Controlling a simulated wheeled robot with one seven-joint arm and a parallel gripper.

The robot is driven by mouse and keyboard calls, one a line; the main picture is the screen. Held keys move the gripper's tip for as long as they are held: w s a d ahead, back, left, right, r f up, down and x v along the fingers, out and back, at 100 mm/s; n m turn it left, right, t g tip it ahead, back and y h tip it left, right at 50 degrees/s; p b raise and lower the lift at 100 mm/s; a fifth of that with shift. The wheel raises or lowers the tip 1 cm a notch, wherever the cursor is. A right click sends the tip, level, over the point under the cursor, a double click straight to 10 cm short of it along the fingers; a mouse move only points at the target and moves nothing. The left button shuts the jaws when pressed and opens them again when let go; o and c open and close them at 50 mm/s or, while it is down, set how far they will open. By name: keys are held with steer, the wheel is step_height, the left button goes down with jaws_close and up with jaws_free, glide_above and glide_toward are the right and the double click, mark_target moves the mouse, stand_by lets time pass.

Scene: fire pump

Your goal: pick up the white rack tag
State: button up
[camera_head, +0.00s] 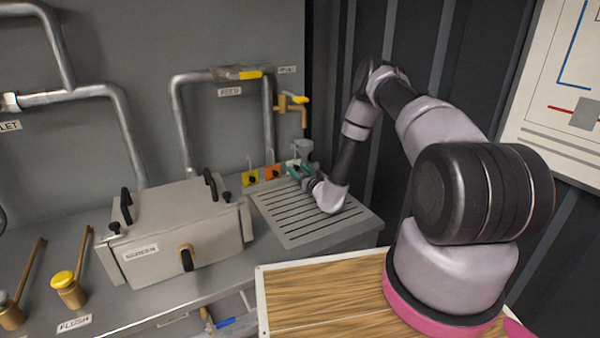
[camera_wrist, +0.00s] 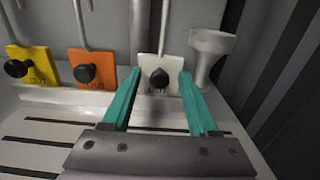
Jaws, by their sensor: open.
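The white rack tag (camera_wrist: 160,71) hangs upright at the back of the slotted rack, with a black knob at its middle. In the wrist view it stands between and just beyond the tips of my gripper (camera_wrist: 158,84), whose teal fingers are open with nothing between them. In the head view my gripper (camera_head: 300,172) is low at the back of the slotted rack, and the white tag (camera_head: 293,162) shows only partly behind it. I cannot tell whether the fingertips touch the tag.
An orange tag (camera_wrist: 92,69) and a yellow tag (camera_wrist: 32,68) with black knobs hang to the left of the white one. A grey funnel (camera_wrist: 211,52) stands close on the right. The slotted rack surface (camera_head: 300,222) is bare. A lidded screen box (camera_head: 172,230) stands left of it.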

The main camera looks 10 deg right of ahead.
jaws_close()
steer(key=shift+r, duration=2.25)
steer(key=shift+s, duration=0.15)
